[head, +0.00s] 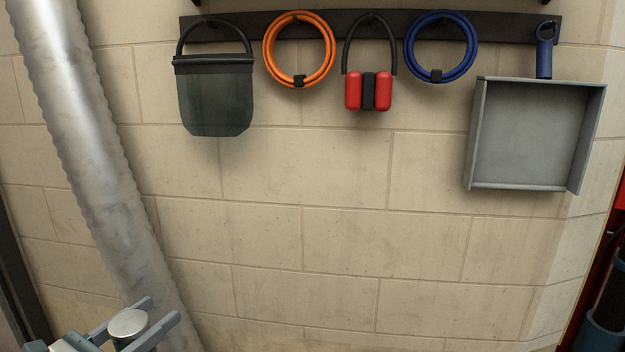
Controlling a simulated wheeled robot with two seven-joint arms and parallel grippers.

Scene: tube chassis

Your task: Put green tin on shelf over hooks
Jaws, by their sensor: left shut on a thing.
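My left gripper (137,322) is at the bottom left, shut on the green tin (128,324). The tin's pale metal lid shows between the two fingers, with a little dark green side below it; the rest is hidden or cut off by the frame. The hook rail (230,27) is a dark board along the top of the wall, well above and to the right of my left gripper. Only small dark bits at the top edge show above the rail, and the shelf itself cannot be made out. My right gripper is not in view.
On the rail hang a dark bag (215,95), an orange coil (299,50), red earmuffs (368,90), a blue coil (443,47) and a grey dustpan (530,135) with a blue handle. A silver ribbed duct (90,150) runs down the left. The wall below is bare.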

